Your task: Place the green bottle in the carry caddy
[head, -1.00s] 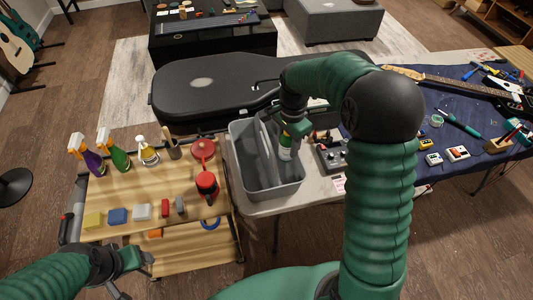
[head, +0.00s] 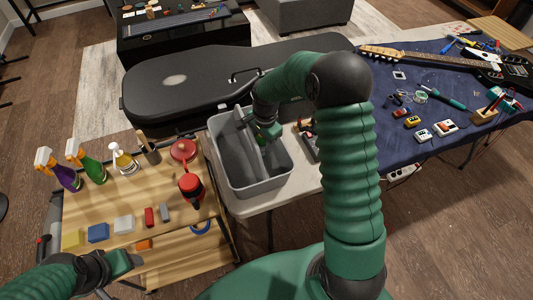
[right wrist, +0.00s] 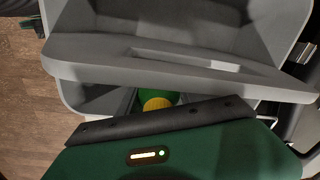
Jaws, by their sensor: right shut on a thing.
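The grey carry caddy (head: 282,176) stands on the table's left end, with a raised handle divider along its middle. My right gripper (head: 266,138) reaches down into the compartment right of the divider, shut on the green bottle. In the right wrist view the green bottle (right wrist: 158,102) shows its yellow top, low between the divider and my gripper body; the caddy (right wrist: 75,90) surrounds it. Whether the bottle touches the caddy floor is hidden. My left gripper (head: 118,279) is open and empty at the wooden cart's front left.
The wooden cart (head: 135,190) left of the caddy holds purple, green and clear spray bottles, a red pot, a red-and-black item and coloured blocks. A black guitar case (head: 190,85) lies behind. A pedal (head: 308,140) stands close right of the caddy.

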